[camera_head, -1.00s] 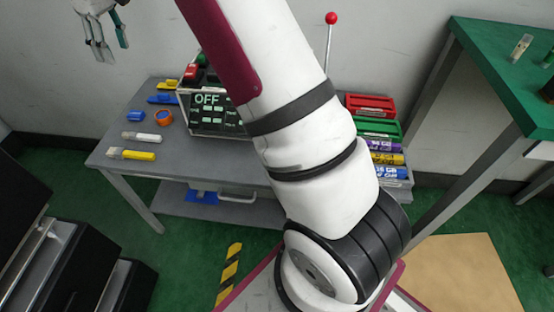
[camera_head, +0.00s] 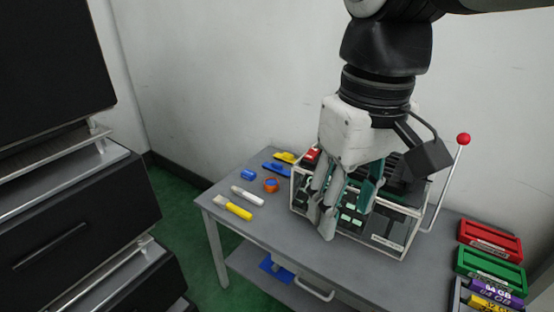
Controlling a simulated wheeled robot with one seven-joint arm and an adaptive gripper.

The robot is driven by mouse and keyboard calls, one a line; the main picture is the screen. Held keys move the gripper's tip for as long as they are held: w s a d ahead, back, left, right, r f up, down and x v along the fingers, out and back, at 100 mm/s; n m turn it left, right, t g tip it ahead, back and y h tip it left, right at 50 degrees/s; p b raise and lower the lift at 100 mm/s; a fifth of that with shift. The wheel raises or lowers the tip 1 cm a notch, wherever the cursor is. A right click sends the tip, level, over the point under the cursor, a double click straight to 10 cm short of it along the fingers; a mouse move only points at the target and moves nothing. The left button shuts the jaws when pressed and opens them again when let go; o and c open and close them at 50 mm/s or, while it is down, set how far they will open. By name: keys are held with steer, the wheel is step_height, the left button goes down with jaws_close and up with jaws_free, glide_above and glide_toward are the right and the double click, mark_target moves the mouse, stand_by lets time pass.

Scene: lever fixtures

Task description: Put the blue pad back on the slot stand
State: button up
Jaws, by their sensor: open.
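My gripper (camera_head: 343,214) hangs fingers down in front of the lever box (camera_head: 397,236), its jaws apart and nothing seen between them. Its fingers hide part of the box's front panel. Several blue things show: a flat blue piece (camera_head: 276,268) on the lower shelf, a small blue block (camera_head: 248,174) and a longer blue item (camera_head: 276,168) on the table top. I cannot tell which one is the blue pad. I cannot make out a slot stand for certain.
A red-knobbed lever (camera_head: 463,139) stands upright at the box's right. Red (camera_head: 490,241) and green trays (camera_head: 489,265) sit at the table's right. An orange ring (camera_head: 270,185), a white marker (camera_head: 247,196) and a yellow one (camera_head: 235,209) lie left. Black drawers (camera_head: 75,225) stand at far left.

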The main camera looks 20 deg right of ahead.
steer(key=s+f+m, duration=0.1)
steer(key=s+f, duration=0.4)
steer(key=s, duration=0.4)
steer(key=shift+s+f, duration=0.15)
steer(key=shift+f, duration=0.15)
steer(key=shift+d, duration=0.1)
step_height(320, 180, up, 28)
steer(key=t+p, duration=0.3)
steer(key=p, duration=2.2)
steer(key=shift+d+f+t+p, duration=0.25)
steer(key=shift+t+p, duration=0.05)
steer(key=shift+p, duration=0.05)
